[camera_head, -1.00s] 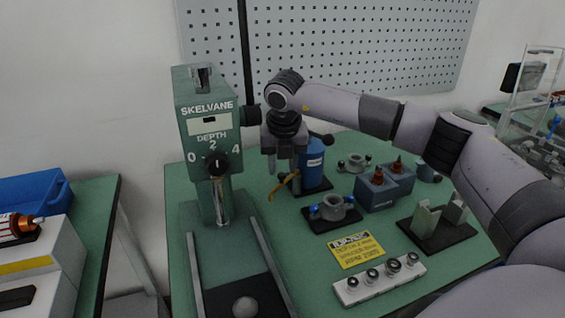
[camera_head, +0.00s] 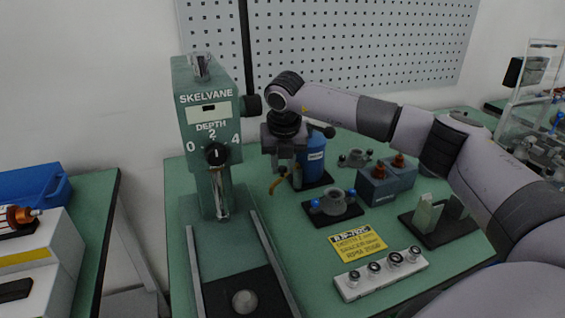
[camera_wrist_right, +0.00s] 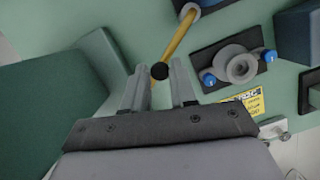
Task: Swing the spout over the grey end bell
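The spout (camera_head: 279,182) is a thin yellow tube beside a blue cylinder (camera_head: 312,158) on a black base. In the right wrist view the spout (camera_wrist_right: 178,40) runs down to a black tip (camera_wrist_right: 160,71). The grey end bell (camera_head: 332,203) lies on a black plate with blue knobs, right of the spout tip; it also shows in the right wrist view (camera_wrist_right: 236,62). My right gripper (camera_head: 283,166) points down by the spout. In its wrist view the fingers (camera_wrist_right: 157,78) are apart, with the black tip between their ends; contact is not clear. My left gripper is out of view.
A green SKELVANE press (camera_head: 208,115) stands left of the gripper. Blue-grey blocks (camera_head: 385,182), a yellow sign (camera_head: 357,243), a white strip with several knobs (camera_head: 381,273) and a black-based holder (camera_head: 440,220) are to the right. A perforated panel (camera_head: 350,45) is behind.

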